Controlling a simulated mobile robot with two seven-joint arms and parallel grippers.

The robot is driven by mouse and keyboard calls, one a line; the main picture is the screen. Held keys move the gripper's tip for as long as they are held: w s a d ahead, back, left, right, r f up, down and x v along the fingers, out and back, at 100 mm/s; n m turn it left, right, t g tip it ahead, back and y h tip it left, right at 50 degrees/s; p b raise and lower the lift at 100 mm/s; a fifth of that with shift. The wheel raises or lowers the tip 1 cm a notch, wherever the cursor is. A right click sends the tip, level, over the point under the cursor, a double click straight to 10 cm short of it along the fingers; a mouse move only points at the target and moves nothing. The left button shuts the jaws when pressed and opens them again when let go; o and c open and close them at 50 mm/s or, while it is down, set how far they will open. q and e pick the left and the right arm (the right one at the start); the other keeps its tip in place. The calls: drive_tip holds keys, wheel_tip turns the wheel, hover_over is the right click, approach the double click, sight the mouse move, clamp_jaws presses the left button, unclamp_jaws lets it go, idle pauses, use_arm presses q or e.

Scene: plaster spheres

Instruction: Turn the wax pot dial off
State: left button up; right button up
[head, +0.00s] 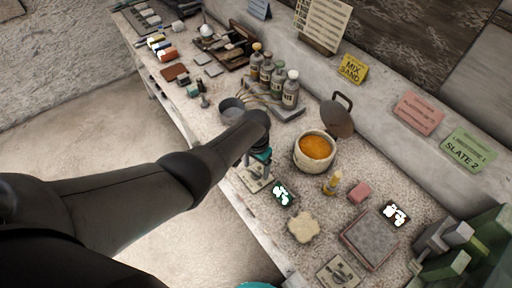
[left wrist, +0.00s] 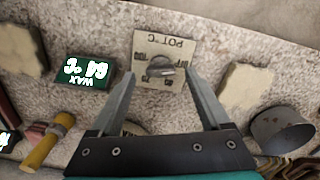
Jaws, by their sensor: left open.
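The pot dial is a dark grey knob (left wrist: 160,67) on a beige plate (left wrist: 180,46) lettered "POT °C", seen upside down in the left wrist view. My left gripper (left wrist: 162,76) is open, with its fingertips on either side of the knob and nothing held. Contact with the knob is not clear. In the head view my left gripper (head: 258,168) hangs over the dial plate (head: 250,182) and hides the knob. The wax pot (head: 299,160), pale and full of orange wax, stands to its right. A display (left wrist: 85,73) beside the plate reads "WAX 64 °C".
A second dial plate (head: 338,272) lies at the bench's front. A cream slab (head: 303,228), a yellow candle-like piece (head: 332,184), a pink block (head: 359,192) and a grey slab (head: 370,238) stand nearby. A grey cup (head: 231,106) and bottles (head: 290,93) lie beyond my arm.

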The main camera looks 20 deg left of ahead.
sight(256, 172)
use_arm(q)
wheel_tip(256, 172, up, 14)
drive_tip(key=p, duration=0.4)
drive_tip(key=shift+f, duration=0.15)
idle(0.4)
